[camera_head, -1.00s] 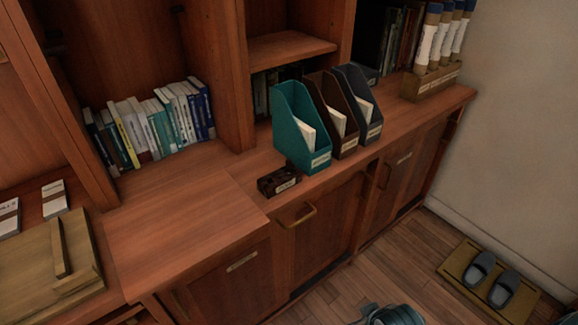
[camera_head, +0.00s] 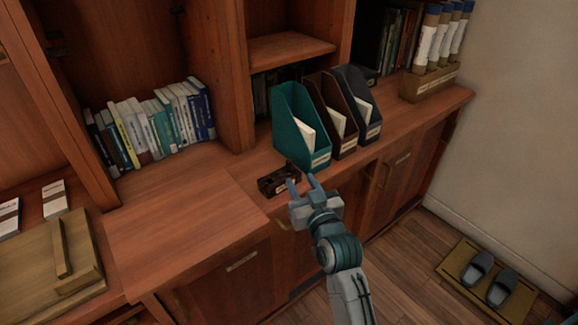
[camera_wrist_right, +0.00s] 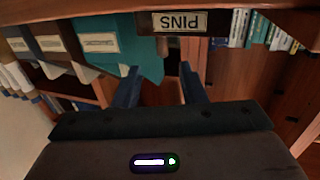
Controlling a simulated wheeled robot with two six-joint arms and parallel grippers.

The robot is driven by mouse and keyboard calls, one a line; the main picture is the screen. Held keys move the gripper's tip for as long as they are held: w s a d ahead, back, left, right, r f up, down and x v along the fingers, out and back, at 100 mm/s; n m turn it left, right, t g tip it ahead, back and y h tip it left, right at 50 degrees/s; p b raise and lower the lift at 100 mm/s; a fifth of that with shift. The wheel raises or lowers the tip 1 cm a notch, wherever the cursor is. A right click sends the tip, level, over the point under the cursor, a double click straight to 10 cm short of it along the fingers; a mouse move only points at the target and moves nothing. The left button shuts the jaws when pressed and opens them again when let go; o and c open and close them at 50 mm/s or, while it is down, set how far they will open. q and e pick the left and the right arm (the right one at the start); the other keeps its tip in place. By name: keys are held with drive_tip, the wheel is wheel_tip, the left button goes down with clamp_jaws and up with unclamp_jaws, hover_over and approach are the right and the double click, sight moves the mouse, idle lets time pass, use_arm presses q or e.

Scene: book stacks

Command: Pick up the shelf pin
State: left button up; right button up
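A small dark box (camera_head: 270,184) sits on the counter in front of the teal magazine file. In the right wrist view, which is upside down, the dark box (camera_wrist_right: 146,22) carries a label reading "PINS". I cannot make out a single shelf pin; the inside of the box is too small and dark to tell. My right gripper (camera_head: 301,181) is open and empty, just right of and in front of the box. In the wrist view its two fingers (camera_wrist_right: 160,76) stand apart, pointing toward the box. My left gripper is not in view.
Teal (camera_head: 298,130), brown (camera_head: 331,115) and dark blue (camera_head: 359,102) magazine files stand close behind the box. A row of books (camera_head: 150,128) fills the left shelf. The counter (camera_head: 180,222) left of the box is clear. Slippers (camera_head: 490,280) lie on a floor mat.

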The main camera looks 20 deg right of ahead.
sight(290, 165)
drive_tip(key=w, duration=0.3)
drive_tip(key=shift+w, duration=0.25)
drive_tip(key=shift+w+a, duration=0.1)
drive_tip(key=shift+w, duration=0.15)
drive_tip(key=w, duration=0.2)
drive_tip(key=w+p, duration=0.1)
drive_tip(key=w, duration=0.1)
drive_tip(key=shift+w+a, duration=0.2)
drive_tip(key=shift+w, duration=0.15)
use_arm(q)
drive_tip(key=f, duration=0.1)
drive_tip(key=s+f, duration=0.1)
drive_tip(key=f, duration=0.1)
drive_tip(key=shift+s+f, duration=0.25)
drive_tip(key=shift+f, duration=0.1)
use_arm(e)
clamp_jaws()
